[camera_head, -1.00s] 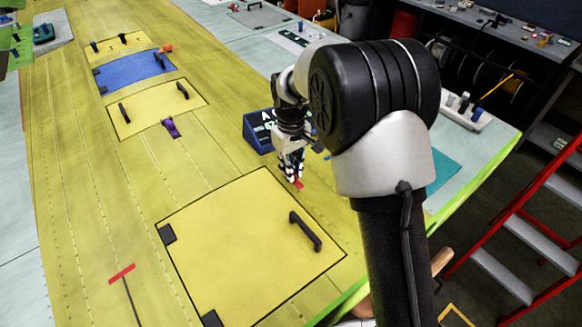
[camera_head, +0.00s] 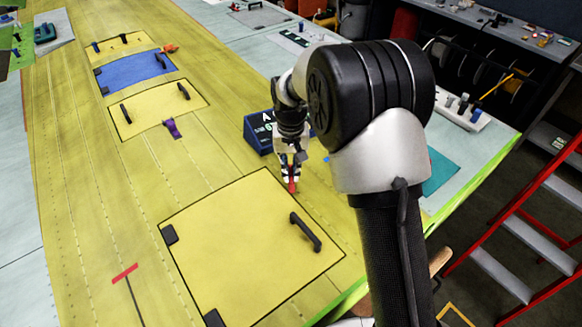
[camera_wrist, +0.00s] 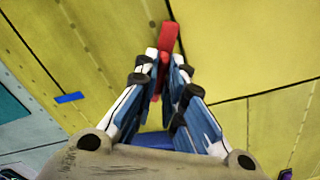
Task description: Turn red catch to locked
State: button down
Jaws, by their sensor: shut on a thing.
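The red catch (camera_head: 292,186) sits at the upper edge of the large yellow panel (camera_head: 245,250), on the yellow wing skin. My gripper (camera_head: 289,172) points down over it and is shut on it. In the wrist view, the red catch (camera_wrist: 168,42) sticks out beyond the fingertips of my gripper (camera_wrist: 163,68), pointing roughly toward the top of the picture. Its outer end lies by the panel's seam. The fingers hide its inner part, and I see no mark for locked.
A dark blue box with lettering (camera_head: 258,133) stands just behind my gripper. The panel has a black handle (camera_head: 305,232) and dark hinges at its left.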

aim_at(290, 171)
jog(key=m, duration=0.5)
jog(key=shift+m+p, duration=0.3)
jog(key=shift+p, duration=0.05)
jog(key=m, duration=0.5)
jog(key=shift+w+a+m, duration=0.1)
jog(key=shift+m, duration=0.2)
jog(key=c, duration=1.7)
grip_release()
notch_tip(290, 171, up, 12)
